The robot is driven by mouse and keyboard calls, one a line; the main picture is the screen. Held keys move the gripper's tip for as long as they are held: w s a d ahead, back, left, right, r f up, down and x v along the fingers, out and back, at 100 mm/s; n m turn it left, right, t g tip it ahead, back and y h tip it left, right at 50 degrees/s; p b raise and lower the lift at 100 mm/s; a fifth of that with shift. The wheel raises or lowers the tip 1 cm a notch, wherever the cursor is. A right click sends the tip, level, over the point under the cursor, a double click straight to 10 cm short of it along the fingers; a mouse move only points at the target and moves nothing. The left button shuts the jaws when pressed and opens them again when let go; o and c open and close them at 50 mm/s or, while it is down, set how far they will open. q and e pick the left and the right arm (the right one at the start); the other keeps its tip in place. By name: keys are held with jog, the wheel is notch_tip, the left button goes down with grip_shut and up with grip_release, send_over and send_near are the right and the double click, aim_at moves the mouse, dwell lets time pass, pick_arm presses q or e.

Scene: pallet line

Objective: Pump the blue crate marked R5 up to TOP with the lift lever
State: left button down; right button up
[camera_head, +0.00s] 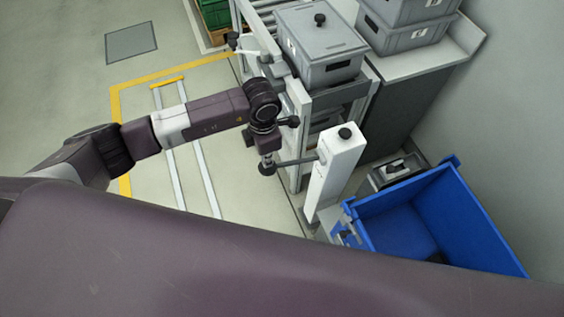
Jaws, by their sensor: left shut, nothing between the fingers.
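A large open blue crate (440,215) is at the lower right, beside a white post (335,172) with a black knob on top. I cannot read a mark on the crate or see a TOP mark. A dark lever (295,161) sticks out to the left from the post and ends in a round black knob. My left gripper (267,157) points down at this knob end, shut, with nothing held. It looks to be at or just above the knob; I cannot tell whether they touch. My right gripper is not in view.
A lidded grey box (318,45) stands on a roller conveyor behind the post. More grey boxes (408,25) are stacked on a bench at the upper right. A small grey unit (395,170) is behind the crate. Floor with yellow lines (117,105) is open at left.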

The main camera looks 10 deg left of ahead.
aim_at(264, 169)
pick_arm(q)
jog(key=shift+f+b, duration=0.6)
jog(key=shift+f, duration=0.25)
jog(key=shift+r, duration=0.15)
jog(key=shift+s+a+f+b, duration=0.15)
jog(key=shift+a+f+b, duration=0.15)
jog(key=shift+f+b, duration=0.35)
jog(key=shift+f, duration=0.3)
jog(key=shift+s+a+f+b, duration=0.2)
jog(key=shift+f+b, duration=0.4)
jog(key=shift+f, duration=0.25)
jog(key=shift+a+f+b, duration=0.15)
jog(key=shift+f+b, duration=0.6)
jog(key=shift+s, duration=0.1)
